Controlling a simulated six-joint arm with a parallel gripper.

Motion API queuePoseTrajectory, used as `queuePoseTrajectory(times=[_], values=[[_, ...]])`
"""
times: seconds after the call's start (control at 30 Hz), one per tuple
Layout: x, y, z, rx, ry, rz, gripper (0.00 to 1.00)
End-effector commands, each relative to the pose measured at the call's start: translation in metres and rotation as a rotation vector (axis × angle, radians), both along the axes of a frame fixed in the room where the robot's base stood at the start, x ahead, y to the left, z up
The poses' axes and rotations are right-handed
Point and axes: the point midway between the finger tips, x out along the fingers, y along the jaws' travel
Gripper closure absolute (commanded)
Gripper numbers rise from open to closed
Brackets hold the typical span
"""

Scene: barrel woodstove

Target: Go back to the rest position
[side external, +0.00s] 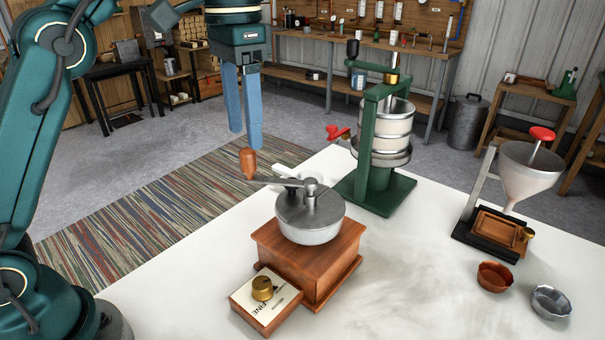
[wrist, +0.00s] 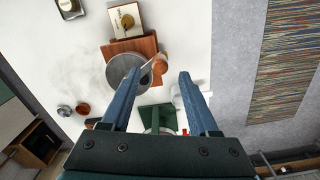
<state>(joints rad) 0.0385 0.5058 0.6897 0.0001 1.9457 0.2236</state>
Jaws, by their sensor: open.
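My gripper (side external: 243,143) hangs with its two blue fingers pointing down, apart and empty, above the far left side of the white table. The grinder has a wooden base, a metal bowl top and a front drawer (side external: 268,298) with a brass knob, pulled or jutting out.
A green press (side external: 376,190) with a metal cylinder and red handle stands behind the grinder. A funnel stand (side external: 526,175) is at the right, with a copper cup (side external: 494,277) and a silver cup (side external: 551,302) in front. The table front right is clear.

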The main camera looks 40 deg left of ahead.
Motion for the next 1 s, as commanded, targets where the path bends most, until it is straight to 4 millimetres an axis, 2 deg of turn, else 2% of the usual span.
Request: queuePoseTrajectory(times=[0.23,0.33,0.5,0.6,0.77,1.0], values=[[0.000,0.000,0.001,0.000,-0.005,0.001,0.39],[-0.004,0.001,0.014,-0.002,-0.045,0.003,0.39],[-0.035,0.004,0.038,-0.003,-0.097,0.012,0.39],[-0.055,0.006,0.044,-0.006,-0.141,0.030,0.39],[-0.083,0.008,0.039,-0.011,-0.214,0.064,0.39],[-0.117,0.010,0.009,-0.022,-0.317,0.121,0.39]])
